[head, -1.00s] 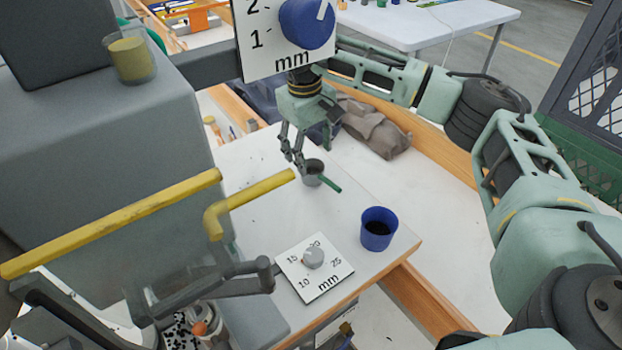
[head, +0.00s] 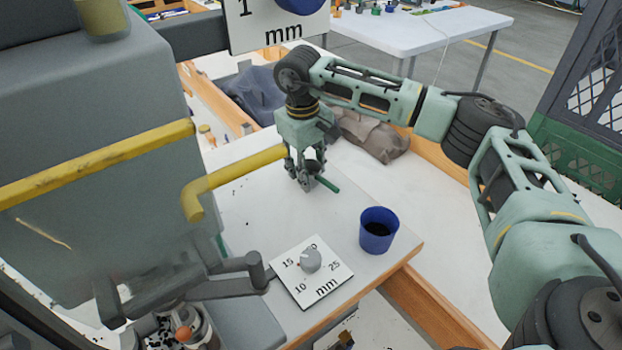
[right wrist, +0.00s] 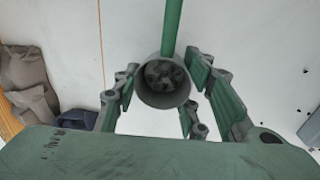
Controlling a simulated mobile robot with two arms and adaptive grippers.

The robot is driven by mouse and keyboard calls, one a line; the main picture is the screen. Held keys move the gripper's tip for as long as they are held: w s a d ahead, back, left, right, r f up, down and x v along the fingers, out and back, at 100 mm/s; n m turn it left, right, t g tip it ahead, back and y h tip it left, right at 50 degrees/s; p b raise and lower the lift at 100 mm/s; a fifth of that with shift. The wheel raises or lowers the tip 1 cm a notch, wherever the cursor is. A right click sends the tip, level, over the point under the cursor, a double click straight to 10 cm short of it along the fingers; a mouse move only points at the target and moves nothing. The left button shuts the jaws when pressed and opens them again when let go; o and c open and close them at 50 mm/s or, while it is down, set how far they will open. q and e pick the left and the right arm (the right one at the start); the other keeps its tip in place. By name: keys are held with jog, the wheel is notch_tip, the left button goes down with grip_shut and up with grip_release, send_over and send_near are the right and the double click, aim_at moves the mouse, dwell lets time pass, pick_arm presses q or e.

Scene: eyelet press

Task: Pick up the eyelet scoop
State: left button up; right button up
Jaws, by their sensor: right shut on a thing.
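The eyelet scoop is a small grey cup with a green handle (head: 328,184), low over or on the white bench top; I cannot tell if it touches. My right gripper (head: 304,184) points down at it and hides most of the cup in the head view. In the right wrist view the cup (right wrist: 162,82) sits between the fingers of my right gripper (right wrist: 160,95), with dark pieces inside and the handle running to the top edge. The right gripper is shut on the scoop. My left gripper is not in view.
A blue cup (head: 378,231) with dark contents stands right of the scoop. A dial plate (head: 318,288) lies near the bench's front edge. A yellow bar (head: 232,175) and the grey press body (head: 90,130) stand left. Bare bench (head: 255,215) lies between.

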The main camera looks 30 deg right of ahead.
jog(key=c, duration=0.5)
jog(key=shift+r, duration=0.1)
jog(key=shift+c, duration=0.2)
